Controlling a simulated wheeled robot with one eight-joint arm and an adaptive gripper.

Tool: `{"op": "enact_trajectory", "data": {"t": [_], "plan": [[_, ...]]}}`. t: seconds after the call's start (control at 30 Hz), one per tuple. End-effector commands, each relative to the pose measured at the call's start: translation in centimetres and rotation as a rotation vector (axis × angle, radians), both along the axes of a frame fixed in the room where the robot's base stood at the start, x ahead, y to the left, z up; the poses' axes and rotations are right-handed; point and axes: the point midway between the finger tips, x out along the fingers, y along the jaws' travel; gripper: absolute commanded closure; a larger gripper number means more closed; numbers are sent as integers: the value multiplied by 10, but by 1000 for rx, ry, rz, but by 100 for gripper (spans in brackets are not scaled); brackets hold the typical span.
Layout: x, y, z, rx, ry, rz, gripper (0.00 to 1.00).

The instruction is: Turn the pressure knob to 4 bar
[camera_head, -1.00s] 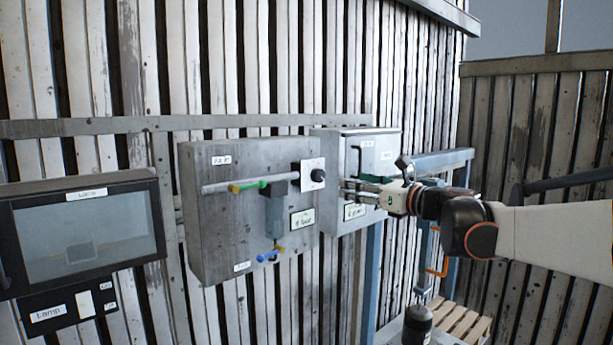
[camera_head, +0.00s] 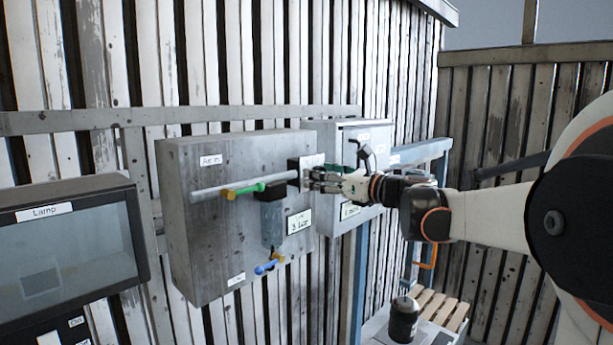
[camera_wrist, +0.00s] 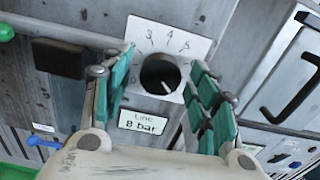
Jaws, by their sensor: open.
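The black round pressure knob (camera_wrist: 158,74) sits on a white scale plate (camera_wrist: 150,32) with printed numbers; 3, 4 and 5 show along the top. The knob's white mark points to the lower right. A label (camera_wrist: 143,121) below reads "Line" and a bar value whose digit is hard to read. My gripper (camera_wrist: 162,66) is open, its green-padded fingers on either side of the knob; I cannot tell whether they touch it.
The grey panel (camera_head: 215,250) carries a pipe with a green-and-yellow handle (camera_head: 243,191) and a lower blue handle (camera_head: 267,267). A grey cabinet (camera_head: 347,135) adjoins on the right. A lamp screen (camera_head: 65,245) is at left. A black canister (camera_head: 403,320) stands lower right.

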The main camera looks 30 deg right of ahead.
Motion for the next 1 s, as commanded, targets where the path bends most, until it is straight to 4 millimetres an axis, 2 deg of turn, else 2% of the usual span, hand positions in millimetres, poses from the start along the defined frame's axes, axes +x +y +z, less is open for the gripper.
{"op": "enact_trajectory", "data": {"t": [0.1, 0.3, 0.67, 1.0], "plan": [[0, 0, 0, 0, 0, 0, 48], [0, 0, 0, 0, 0, 0, 90], [0, 0, 0, -30, -11, 0, 90], [0, 0, -1, -227, -83, 0, 90]]}}
